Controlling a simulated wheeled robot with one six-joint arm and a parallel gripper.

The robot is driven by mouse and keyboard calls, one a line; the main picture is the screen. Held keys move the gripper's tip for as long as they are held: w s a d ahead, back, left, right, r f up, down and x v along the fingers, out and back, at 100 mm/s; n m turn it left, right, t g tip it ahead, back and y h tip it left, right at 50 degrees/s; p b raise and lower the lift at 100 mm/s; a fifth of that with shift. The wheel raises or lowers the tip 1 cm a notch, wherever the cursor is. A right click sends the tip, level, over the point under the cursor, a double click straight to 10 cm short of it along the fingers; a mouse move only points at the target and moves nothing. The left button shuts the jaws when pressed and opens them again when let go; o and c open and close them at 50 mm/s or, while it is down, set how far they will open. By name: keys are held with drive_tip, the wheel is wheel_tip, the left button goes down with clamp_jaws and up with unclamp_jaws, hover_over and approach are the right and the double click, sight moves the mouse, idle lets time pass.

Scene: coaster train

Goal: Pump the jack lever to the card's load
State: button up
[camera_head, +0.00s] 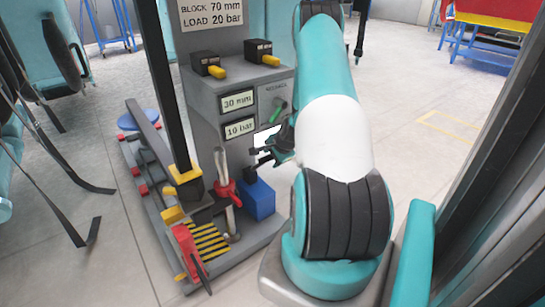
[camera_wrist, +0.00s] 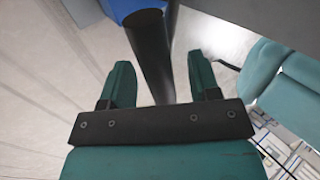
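The card (camera_head: 212,12) at the top reads BLOCK 70 mm, LOAD 20 bar. On the grey console below, one display (camera_head: 238,100) reads 30 mm and another (camera_head: 240,128) reads 10 bar. A blue box (camera_head: 258,199) stands at the console's foot; a blue part (camera_wrist: 128,8) also shows in the wrist view. A dark round bar (camera_wrist: 153,55), apparently the jack lever, runs between my gripper's (camera_wrist: 160,82) fingers. They are open, with visible gaps on both sides. In the head view my gripper (camera_head: 264,157) is small and dark, just above the blue box, and the lever is hard to separate from it.
A red-based upright lever (camera_head: 224,180), a black-and-yellow post (camera_head: 186,174) and a red clamp (camera_head: 190,250) stand left of the blue box. Open floor (camera_head: 110,265) lies front left.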

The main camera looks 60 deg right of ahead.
drive_tip(key=shift+r, duration=0.1)
drive_tip(key=shift+s+r, duration=0.2)
drive_tip(key=shift+r, duration=0.1)
drive_tip(key=s+a+r+p, duration=0.1)
drive_tip(key=s+a+p, duration=0.3)
drive_tip(key=s, duration=0.8)
drive_tip(key=shift+a+r, duration=0.35)
drive_tip(key=shift+a, duration=0.3)
drive_tip(key=shift+s, duration=0.1)
